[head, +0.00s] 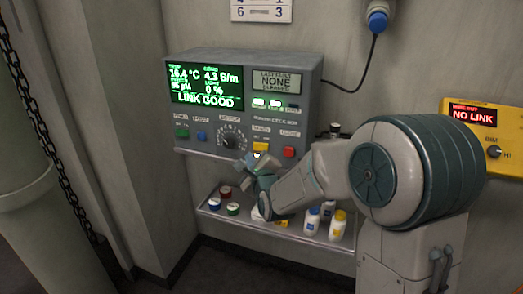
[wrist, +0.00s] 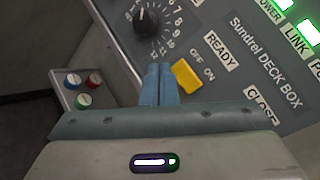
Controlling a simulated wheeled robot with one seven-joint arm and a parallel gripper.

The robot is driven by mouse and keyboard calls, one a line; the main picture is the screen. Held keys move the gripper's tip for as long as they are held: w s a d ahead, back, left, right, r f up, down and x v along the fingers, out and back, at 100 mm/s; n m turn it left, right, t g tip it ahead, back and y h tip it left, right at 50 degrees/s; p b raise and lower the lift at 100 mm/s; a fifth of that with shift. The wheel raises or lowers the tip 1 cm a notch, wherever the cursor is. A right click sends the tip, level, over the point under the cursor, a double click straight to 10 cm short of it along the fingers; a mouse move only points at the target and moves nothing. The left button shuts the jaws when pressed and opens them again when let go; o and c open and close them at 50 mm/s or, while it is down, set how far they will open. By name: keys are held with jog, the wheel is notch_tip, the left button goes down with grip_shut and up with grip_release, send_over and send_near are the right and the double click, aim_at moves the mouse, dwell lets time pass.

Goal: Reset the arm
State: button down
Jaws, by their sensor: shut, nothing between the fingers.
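My gripper (head: 257,165) is in front of the lower part of the grey deck box (head: 247,75), fingers toward its panel. In the wrist view my gripper (wrist: 159,68) has its two blue fingers together with nothing between them. The yellow switch (wrist: 187,76), labelled OFF and ON, is just right of the fingertips; I cannot tell whether they touch it. The deck box screen (head: 206,87) reads LINK GOOD. Its smaller display (head: 276,82) reads LAST FAULT NONE CLEARED.
A black dial (head: 233,140), a red button (head: 289,152), a green button (head: 182,134) and a blue button (head: 202,136) are on the panel. Below, a shelf (head: 208,212) holds several jars and bottles. A yellow box (head: 490,140) at right reads NO LINK. A chain hangs at left.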

jog(key=shift+s+a, duration=0.1)
jog(key=shift+s, duration=0.1)
jog(key=s+d+r+n+g+h+p, duration=0.1)
jog(key=s+d+n+g, duration=0.3)
jog(key=s, duration=0.6)
jog(key=s+d+n+g+h+p, duration=0.2)
jog(key=s+d+n+g+p, duration=0.2)
jog(key=s+d+n, duration=0.4)
jog(key=s+d+r+n+g+h+p, duration=0.1)
jog(key=s+d+n+g, duration=0.4)
jog(key=s+n, duration=0.5)
jog(key=s+d+h+p, duration=0.1)
jog(key=s, duration=0.3)
jog(key=shift+s+r+g+p, duration=0.2)
jog(key=shift+r+g+p, duration=0.1)
jog(key=shift+p, duration=0.1)
